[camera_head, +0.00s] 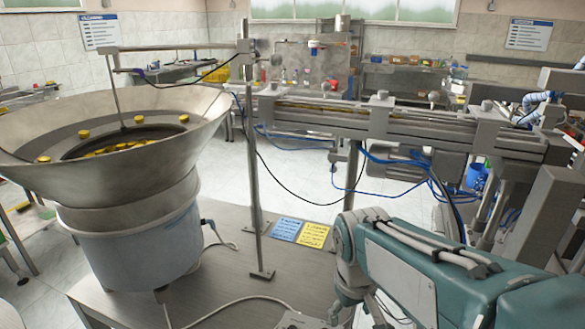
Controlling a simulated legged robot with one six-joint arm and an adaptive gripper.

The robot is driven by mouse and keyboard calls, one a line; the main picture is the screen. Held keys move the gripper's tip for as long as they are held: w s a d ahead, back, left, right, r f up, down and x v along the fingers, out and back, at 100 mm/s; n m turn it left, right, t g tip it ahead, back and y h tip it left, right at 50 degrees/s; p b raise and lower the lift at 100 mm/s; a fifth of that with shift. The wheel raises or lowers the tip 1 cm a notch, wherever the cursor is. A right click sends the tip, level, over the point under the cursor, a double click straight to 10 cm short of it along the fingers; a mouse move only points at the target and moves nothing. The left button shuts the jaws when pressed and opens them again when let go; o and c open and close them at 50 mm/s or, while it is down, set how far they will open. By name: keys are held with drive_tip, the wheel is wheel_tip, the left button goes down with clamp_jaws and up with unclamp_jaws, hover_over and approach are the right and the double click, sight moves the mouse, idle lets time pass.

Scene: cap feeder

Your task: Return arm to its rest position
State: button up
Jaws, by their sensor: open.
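My teal and grey arm reaches in from the bottom right corner, with pale cables along its top. Its far end is a rounded teal housing near the bottom centre. Below that housing, grey jointed parts that look like my gripper (352,305) point down beside the right edge of the metal table. My gripper is open, and nothing shows between its fingers. Its tips are partly hidden by the arm and the bottom edge of the picture.
A steel feeder bowl (140,175) with several yellow caps (120,146) stands at left on a metal table (225,285). Blue and yellow cards (300,232) lie on the table near my arm. A metal conveyor rail (335,118) with blue hoses crosses behind my arm.

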drive_tip(key=s+d+r+m+t, duration=0.3)
drive_tip(key=s+d+r+t, duration=0.1)
drive_tip(key=s, duration=0.6)
drive_tip(key=shift+d+m+t, duration=0.3)
drive_tip(key=shift+d, duration=0.25)
